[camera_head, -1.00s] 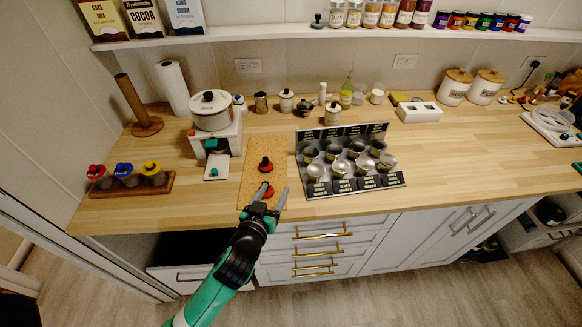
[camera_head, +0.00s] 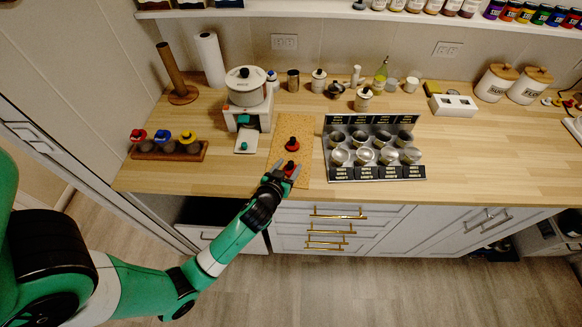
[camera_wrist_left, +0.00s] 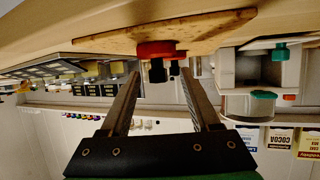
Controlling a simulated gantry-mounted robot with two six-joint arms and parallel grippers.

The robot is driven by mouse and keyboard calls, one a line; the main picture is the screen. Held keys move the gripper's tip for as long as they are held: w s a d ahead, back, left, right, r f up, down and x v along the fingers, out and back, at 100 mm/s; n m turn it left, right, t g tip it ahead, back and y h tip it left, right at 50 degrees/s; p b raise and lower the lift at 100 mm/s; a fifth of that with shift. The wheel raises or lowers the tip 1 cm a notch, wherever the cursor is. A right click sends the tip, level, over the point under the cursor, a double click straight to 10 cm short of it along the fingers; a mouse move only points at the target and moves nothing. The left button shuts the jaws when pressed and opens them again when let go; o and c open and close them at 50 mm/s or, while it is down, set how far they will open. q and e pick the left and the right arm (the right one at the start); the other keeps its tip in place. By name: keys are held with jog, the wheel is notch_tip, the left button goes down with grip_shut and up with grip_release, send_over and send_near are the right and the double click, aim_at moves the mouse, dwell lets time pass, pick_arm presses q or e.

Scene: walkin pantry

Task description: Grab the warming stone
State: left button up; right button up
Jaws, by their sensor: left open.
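Two red pieces with dark knobs stand on a cork-coloured mat (camera_head: 281,150) on the counter: a far one (camera_head: 291,145) and a near one (camera_head: 291,168). Neither is labelled, so I cannot tell whether one is the warming stone. My left gripper (camera_head: 287,169) is open at the near end of the mat, its fingers on either side of the near red piece. In the left wrist view, which appears upside down, a red piece (camera_wrist_left: 157,49) with dark knobs below it shows just beyond the open, empty fingers (camera_wrist_left: 161,77). My right gripper is not in view.
A rack of metal cups (camera_head: 327,158) stands close right of the mat. A white stove with a pot (camera_head: 246,92) stands behind left. A wooden holder (camera_head: 196,153) with red, blue and yellow-topped pieces is at left. The counter's right front is clear.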

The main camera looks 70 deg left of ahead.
aim_at(294, 160)
pick_arm(q)
jog(key=shift+x, duration=2.6)
jog(key=shift+d, duration=0.1)
grip_shut()
